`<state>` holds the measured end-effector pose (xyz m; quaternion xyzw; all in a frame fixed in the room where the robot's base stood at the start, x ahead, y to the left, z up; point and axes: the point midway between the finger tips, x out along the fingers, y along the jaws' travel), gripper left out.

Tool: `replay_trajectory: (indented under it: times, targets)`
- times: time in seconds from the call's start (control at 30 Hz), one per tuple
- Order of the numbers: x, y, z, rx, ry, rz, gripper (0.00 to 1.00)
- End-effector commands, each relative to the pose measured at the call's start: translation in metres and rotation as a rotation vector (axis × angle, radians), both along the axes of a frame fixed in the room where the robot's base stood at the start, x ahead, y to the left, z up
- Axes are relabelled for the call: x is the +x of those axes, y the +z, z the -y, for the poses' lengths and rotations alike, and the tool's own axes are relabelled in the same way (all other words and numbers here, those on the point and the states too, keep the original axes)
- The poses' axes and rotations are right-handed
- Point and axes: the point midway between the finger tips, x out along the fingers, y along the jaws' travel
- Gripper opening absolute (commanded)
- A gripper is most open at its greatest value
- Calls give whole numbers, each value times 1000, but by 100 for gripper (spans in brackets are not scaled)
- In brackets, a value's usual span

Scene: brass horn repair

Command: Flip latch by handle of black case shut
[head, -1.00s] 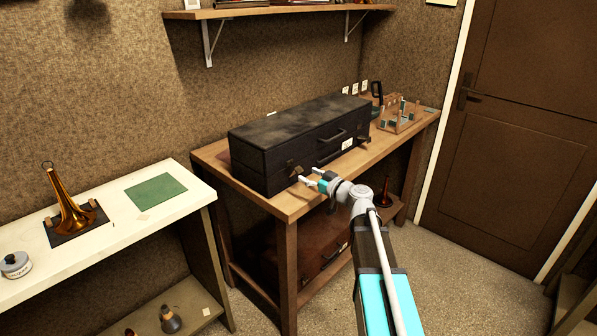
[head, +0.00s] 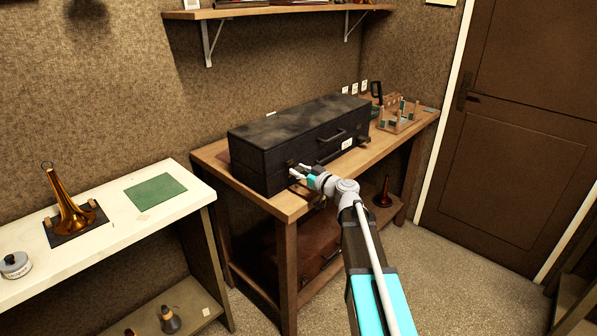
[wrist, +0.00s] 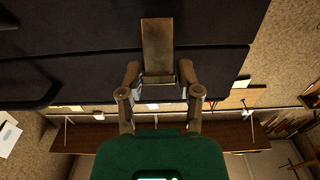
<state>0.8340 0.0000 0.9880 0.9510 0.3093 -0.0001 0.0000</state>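The closed black case (head: 290,150) lies on the wooden bench, its carry handle (head: 331,136) on the front. My gripper (head: 297,171) is at the case's front left, hiding most of the latch there in the head view. In the wrist view that latch (wrist: 157,45) is a brown plate between my fingers, against the dark case front. My gripper (wrist: 160,76) is open, one fingertip on each side of the latch's near end; contact cannot be told. The handle (wrist: 40,95) shows at the left edge of the wrist view. Another latch (head: 362,140) is right of the handle.
Wooden stands (head: 400,118) occupy the bench's right end. A white table (head: 115,220) with a brass bell (head: 70,212) and a green mat (head: 156,190) is at left. A wall shelf (head: 280,11) hangs above. The bench front edge lies below my gripper.

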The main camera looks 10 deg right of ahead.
Motion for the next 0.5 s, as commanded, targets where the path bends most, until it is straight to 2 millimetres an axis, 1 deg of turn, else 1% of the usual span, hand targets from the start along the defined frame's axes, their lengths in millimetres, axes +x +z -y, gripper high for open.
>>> replay_trajectory:
  times: [0.03, 0.17, 0.2, 0.5]
  targets:
    - [0, 0, 0, 0, 0, 0, 26]
    - [0, 0, 0, 0, 1, 0, 2]
    - [0, 0, 0, 0, 1, 0, 0]
    - [1, 4, -2, -20, 4, -25, 0]
